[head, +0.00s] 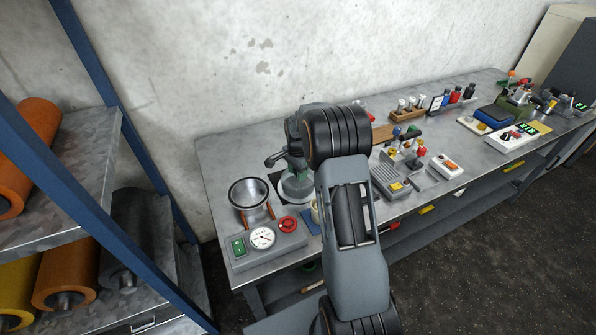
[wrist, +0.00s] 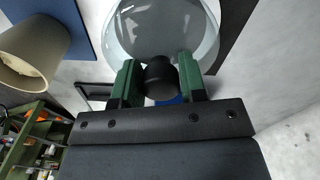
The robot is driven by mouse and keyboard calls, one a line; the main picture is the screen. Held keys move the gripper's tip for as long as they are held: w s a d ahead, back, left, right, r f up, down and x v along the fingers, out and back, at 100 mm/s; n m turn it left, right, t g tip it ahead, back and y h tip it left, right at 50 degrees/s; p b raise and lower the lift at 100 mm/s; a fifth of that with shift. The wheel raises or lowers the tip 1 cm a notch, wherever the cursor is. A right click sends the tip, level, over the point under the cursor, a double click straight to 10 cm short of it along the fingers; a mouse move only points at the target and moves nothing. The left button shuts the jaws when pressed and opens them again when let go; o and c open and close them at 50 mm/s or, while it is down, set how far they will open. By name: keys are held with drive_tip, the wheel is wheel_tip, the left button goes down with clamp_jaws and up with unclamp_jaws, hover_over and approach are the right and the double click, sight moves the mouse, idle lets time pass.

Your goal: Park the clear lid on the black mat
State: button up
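The clear lid (wrist: 165,25) is a see-through dome with a black knob (wrist: 160,78). My gripper's green fingers (wrist: 159,82) are closed on both sides of the knob. In the head view, my gripper (head: 296,165) points down at the lid (head: 294,190), partly hidden by my arm. The black mat (wrist: 236,32) shows beyond the lid's edge in the wrist view, and a dark strip of the mat (head: 275,182) shows beside the lid in the head view. The lid is over the mat; I cannot tell whether it touches it.
An open metal drum (head: 236,196) stands left of the lid, behind a grey control box (head: 247,256) with a gauge and red knob. A beige cup (wrist: 28,55) stands near a blue mat (wrist: 60,12). Tools and small parts crowd the bench (head: 219,158) to the right.

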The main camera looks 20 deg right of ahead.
drive_tip(key=o, duration=0.4)
drive_tip(key=shift+c, duration=0.2)
wheel_tip(320, 180, up, 12)
drive_tip(key=b, duration=0.1)
drive_tip(key=s+a+r+n+t, duration=0.2)
drive_tip(key=s+a+r+n, duration=0.45)
drive_tip(key=s, duration=0.35)
drive_tip(key=s+a+f+n+t, duration=0.1)
drive_tip(key=s+a+n, duration=0.1)
drive_tip(key=s+n, duration=0.2)
drive_tip(key=s+a+n+t, duration=0.1)
drive_tip(key=s+a+n, duration=0.2)
drive_tip(key=s, duration=0.7)
drive_tip(key=shift+s+f+n, duration=0.35)
drive_tip(key=shift+n, duration=0.4)
